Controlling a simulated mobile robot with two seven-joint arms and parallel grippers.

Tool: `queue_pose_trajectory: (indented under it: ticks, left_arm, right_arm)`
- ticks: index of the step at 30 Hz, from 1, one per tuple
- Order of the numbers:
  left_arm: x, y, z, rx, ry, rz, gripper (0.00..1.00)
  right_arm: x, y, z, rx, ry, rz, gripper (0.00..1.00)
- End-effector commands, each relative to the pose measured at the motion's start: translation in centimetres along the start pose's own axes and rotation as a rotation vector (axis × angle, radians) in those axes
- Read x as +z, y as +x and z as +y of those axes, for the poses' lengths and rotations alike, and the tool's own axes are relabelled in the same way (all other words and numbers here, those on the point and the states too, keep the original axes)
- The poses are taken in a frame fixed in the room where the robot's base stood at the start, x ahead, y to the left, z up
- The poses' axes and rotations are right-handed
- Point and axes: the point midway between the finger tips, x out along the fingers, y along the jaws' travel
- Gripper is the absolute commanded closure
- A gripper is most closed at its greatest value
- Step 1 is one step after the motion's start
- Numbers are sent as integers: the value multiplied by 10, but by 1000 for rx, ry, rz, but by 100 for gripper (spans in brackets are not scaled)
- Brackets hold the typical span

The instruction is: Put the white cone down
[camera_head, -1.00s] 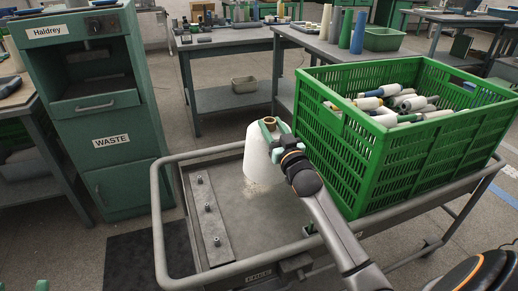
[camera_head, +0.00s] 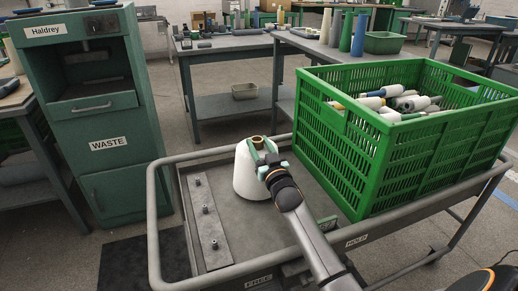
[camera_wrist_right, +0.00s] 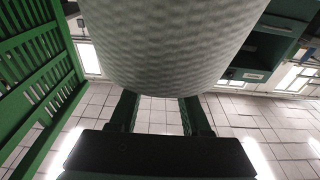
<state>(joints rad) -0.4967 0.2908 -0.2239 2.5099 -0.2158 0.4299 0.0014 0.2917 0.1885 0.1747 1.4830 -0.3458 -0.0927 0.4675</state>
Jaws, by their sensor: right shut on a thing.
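The white cone (camera_head: 250,178) stands upright over the left part of the cart's grey tray (camera_head: 257,232), just left of the green crate. I cannot tell for sure whether its base touches the tray. My right gripper (camera_head: 263,157) is shut on the cone near its narrow top, reaching from the front right. In the right wrist view the cone (camera_wrist_right: 175,45) fills the upper middle, above the green fingers (camera_wrist_right: 157,113). My left gripper is out of view.
A green crate (camera_head: 345,160) with several bobbins stands on the cart's right. A strip with upright pegs (camera_head: 208,225) lies left of the cone. The cart rail (camera_head: 153,225) surrounds the tray. Labels FREE (camera_head: 258,281) and HOLD (camera_head: 357,241) mark the front edge. A waste cabinet (camera_head: 110,145) stands behind left.

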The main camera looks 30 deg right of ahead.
Motion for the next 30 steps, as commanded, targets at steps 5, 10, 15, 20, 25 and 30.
queue_pose_trajectory:
  ticks: [5, 10, 15, 20, 25, 30]
  left_arm:
    - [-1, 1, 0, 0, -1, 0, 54]
    - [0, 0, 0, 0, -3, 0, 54]
    - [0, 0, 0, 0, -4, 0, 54]
    - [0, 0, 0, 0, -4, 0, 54]
    - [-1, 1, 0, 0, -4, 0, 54]
    - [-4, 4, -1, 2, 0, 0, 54]
  right_arm:
    - [-7, 1, 0, -2, 1, 13, 100]
    - [1, 0, 0, 0, 1, 0, 49]
    - [1, 0, 0, 0, 1, 0, 30]
    - [1, 0, 0, 0, 1, 0, 23]
    - [-1, 0, 0, 0, 1, 0, 23]
    - [-1, -11, 0, 0, 2, -3, 23]
